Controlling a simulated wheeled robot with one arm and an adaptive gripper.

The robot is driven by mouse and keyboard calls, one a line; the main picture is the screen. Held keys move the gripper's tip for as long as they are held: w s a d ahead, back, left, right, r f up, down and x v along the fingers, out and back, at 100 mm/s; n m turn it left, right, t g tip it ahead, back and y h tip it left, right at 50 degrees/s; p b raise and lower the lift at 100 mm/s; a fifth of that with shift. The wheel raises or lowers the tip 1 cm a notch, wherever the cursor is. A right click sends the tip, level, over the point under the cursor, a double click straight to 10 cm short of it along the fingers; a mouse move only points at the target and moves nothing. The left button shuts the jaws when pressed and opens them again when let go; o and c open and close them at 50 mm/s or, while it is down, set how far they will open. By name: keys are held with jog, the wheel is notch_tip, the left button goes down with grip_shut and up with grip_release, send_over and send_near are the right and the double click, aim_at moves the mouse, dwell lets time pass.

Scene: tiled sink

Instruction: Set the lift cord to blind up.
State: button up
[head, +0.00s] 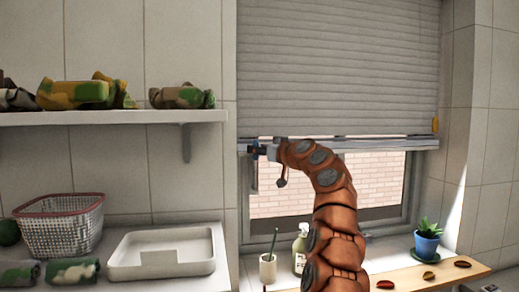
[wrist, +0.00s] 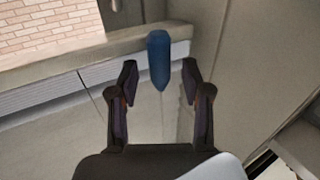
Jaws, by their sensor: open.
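The grey slatted blind (head: 335,60) covers the upper part of the window, its bottom rail (head: 350,143) above a strip of bare glass. A blue tapered cord pull (wrist: 158,58) shows in the wrist view between the fingers of my gripper (wrist: 159,72). The fingers are open, with a visible gap on each side of it. In the head view my gripper (head: 259,151) is at the blind's lower left corner, small and partly hidden by my arm. The cord itself is not clearly visible.
A shelf (head: 110,117) with rolled camouflage cloths is on the left wall. Below are a wire basket (head: 62,228) and a white tray (head: 160,255). The sill holds a cup (head: 267,268), a soap bottle (head: 300,248) and a potted plant (head: 427,240).

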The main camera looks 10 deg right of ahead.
jog(key=shift+c, duration=0.5)
grip_shut()
jog(key=shift+f, duration=0.1)
notch_tip(320, 180, down, 20)
jog(key=b, duration=2)
jog(key=shift+b, duration=0.35)
jog(key=shift+o, duration=0.5)
grip_release()
jog(key=shift+r, duration=0.2)
